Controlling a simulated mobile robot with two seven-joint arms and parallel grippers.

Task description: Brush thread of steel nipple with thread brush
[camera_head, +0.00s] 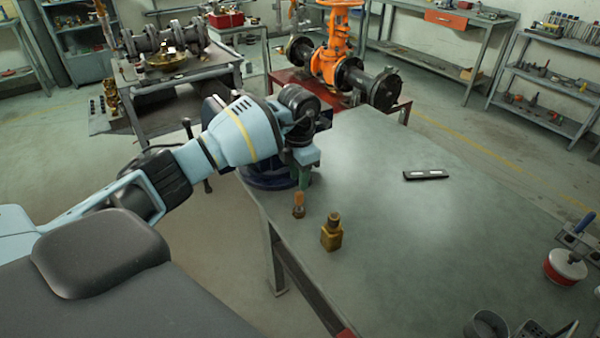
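My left gripper (303,180) points down over the near-left corner of the grey workbench, in front of a dark blue vise-like base (268,178). Its fingers are small and partly hidden, so I cannot tell whether they are open or shut. Just below them is a small upright item with an orange-brown top (299,200), perhaps the thread brush; I cannot tell whether it is held or stands on the bench. I cannot make out the steel nipple; my wrist hides much of the blue base. My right gripper is not in view.
A black flat case (426,175) lies farther back on the workbench (400,240). A red-and-white tin (565,267) and a dark cup (487,325) are at right. The bench middle is clear.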

